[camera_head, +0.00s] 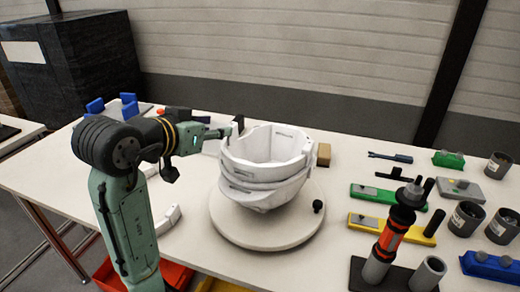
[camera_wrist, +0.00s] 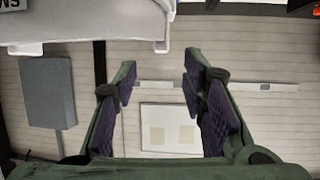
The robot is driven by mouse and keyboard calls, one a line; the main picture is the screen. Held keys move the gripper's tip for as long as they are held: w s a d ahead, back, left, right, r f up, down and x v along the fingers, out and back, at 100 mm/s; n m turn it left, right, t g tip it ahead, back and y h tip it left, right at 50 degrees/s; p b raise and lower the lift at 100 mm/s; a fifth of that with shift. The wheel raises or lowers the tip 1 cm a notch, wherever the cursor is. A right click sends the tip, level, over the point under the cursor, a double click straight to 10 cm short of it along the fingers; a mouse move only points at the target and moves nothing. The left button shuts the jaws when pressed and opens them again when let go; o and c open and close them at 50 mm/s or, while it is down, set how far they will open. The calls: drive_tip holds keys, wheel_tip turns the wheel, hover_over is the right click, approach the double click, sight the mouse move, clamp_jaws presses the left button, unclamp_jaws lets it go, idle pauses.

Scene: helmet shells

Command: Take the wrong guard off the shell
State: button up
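The white helmet shell (camera_head: 265,190) stands open side up on a round white turntable (camera_head: 235,232). White bands wrap its outside, but I cannot tell the guard apart from the shell with certainty. My gripper (camera_head: 228,131) is at the shell's upper left rim, beside a small upright white tab. In the wrist view, my gripper (camera_wrist: 160,72) is open, with its two dark-padded fingers apart and nothing between them. A white edge with a small downward tab (camera_wrist: 162,46) lies just beyond the fingertips at the top. Whether a finger touches it cannot be told.
A black knob (camera_head: 318,206) stands on the turntable's right edge. An orange-and-black tool (camera_head: 392,238) stands upright at the front right, near grey cups and green and yellow blocks. A white curved piece (camera_head: 168,218) lies left of the turntable. Red and yellow bins sit below the front edge.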

sight(231, 125)
drive_tip(key=p+x, duration=0.2)
drive_tip(key=x, duration=0.6)
drive_tip(key=shift+w+f+p, duration=0.15)
drive_tip(key=shift+f+p, duration=0.15)
drive_tip(key=shift+c, duration=0.5)
clamp_jaws()
